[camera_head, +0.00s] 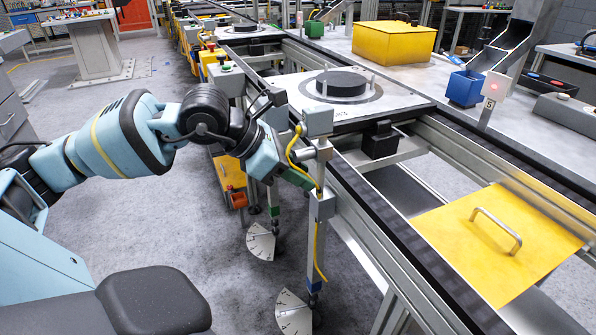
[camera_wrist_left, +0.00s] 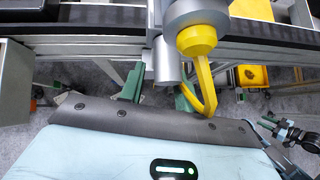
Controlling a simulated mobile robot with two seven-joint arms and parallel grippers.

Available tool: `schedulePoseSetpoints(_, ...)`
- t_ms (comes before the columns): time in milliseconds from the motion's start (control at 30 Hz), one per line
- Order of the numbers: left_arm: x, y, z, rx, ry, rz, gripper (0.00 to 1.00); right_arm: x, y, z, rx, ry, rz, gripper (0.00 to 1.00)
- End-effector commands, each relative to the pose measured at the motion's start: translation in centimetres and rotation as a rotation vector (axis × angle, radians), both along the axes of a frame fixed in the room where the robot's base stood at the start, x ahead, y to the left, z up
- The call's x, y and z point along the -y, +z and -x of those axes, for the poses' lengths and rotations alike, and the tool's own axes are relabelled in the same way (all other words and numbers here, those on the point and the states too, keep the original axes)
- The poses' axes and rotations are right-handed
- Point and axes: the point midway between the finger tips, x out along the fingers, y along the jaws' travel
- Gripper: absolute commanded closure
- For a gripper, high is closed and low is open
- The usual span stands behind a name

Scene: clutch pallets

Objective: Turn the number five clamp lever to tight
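My left gripper (camera_head: 297,178) has dark green fingers and is at the grey post (camera_head: 325,165) on the near side of the line. In the left wrist view the fingers (camera_wrist_left: 160,92) are apart, with a grey cylinder (camera_wrist_left: 167,62) and a yellow fitting with its cable (camera_wrist_left: 197,40) just beyond. I cannot tell whether they touch the post. A sign (camera_head: 489,103) on the right seems to read 5. A white fan-shaped scale (camera_head: 294,312) is at the foot of this post. I cannot make out the clamp lever clearly.
A second fan scale (camera_head: 260,242) is farther back. A pallet with a black disc (camera_head: 341,82) sits on the conveyor. A yellow cover with a handle (camera_head: 503,240) is at right; a yellow box (camera_head: 393,42) and a blue bin (camera_head: 465,88) stand behind.

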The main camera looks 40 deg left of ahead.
Motion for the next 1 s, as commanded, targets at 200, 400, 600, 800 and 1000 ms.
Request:
schedulePoseSetpoints(200,0.0,-0.1,0.0,-0.002,-0.001,0.001,0.68,0.0,-0.1,0.1,-0.002,0.0,0.0,0.64)
schedulePoseSetpoints(400,-0.2,0.1,0.3,-0.004,0.003,0.002,0.68,0.0,-0.1,0.1,-0.002,0.0,0.0,0.64)
schedulePoseSetpoints(600,-0.8,0.6,0.9,-0.007,0.008,0.002,0.68,0.0,-0.2,0.1,-0.002,0.0,0.0,0.64)
schedulePoseSetpoints(800,-1.0,1.4,1.5,-0.007,0.005,0.002,0.68,0.0,-0.2,0.0,0.001,-0.001,-0.001,0.64)
schedulePoseSetpoints(1000,-1.3,2.6,2.3,-0.002,-0.002,0.006,0.68,-0.1,0.1,-0.2,0.005,-0.002,-0.002,0.64)
